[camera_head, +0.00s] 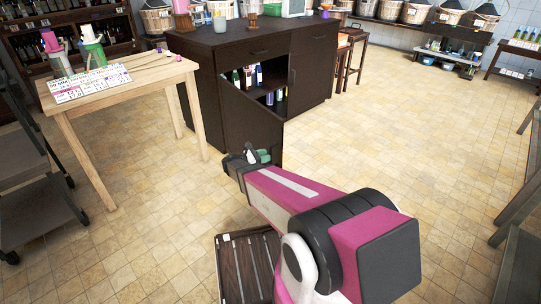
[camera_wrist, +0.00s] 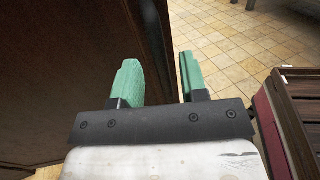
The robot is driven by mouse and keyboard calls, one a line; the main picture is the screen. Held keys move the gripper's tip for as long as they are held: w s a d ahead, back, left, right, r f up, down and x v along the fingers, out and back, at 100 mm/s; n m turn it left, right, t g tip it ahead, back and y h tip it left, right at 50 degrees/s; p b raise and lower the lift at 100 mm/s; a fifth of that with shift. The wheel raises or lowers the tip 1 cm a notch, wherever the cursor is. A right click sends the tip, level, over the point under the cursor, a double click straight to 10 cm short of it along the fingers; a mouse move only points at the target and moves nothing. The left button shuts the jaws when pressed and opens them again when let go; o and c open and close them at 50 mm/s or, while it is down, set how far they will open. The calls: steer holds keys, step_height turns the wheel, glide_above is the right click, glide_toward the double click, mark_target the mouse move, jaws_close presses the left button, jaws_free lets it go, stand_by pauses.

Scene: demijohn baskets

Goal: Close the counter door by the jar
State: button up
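The dark brown counter (camera_head: 218,50) stands in the upper middle of the head view. One of its doors (camera_head: 246,116) stands open, swung out towards me, and bottles (camera_head: 255,75) show inside the opening. My gripper (camera_head: 258,157) is by the door's lower outer part. In the wrist view my gripper (camera_wrist: 160,80) is open and empty, with green fingers apart. A dark panel (camera_wrist: 70,60) fills the left; its edge shows between the fingers. Contact cannot be told.
A light wooden table (camera_head: 130,83) with labels and pots stands at the left. A dark cart (camera_head: 35,205) is at the lower left. A slatted wooden crate (camera_head: 250,262) lies below my arm. Stools (camera_head: 350,60) stand right of the counter. Tiled floor (camera_head: 420,130) is clear on the right.

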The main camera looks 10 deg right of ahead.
steer(key=shift+w+d, duration=0.15)
steer(key=shift+d, duration=0.7)
steer(key=shift+w+d, duration=0.1)
steer(key=shift+d, duration=0.75)
jaws_close()
steer(key=shift+d, duration=0.1)
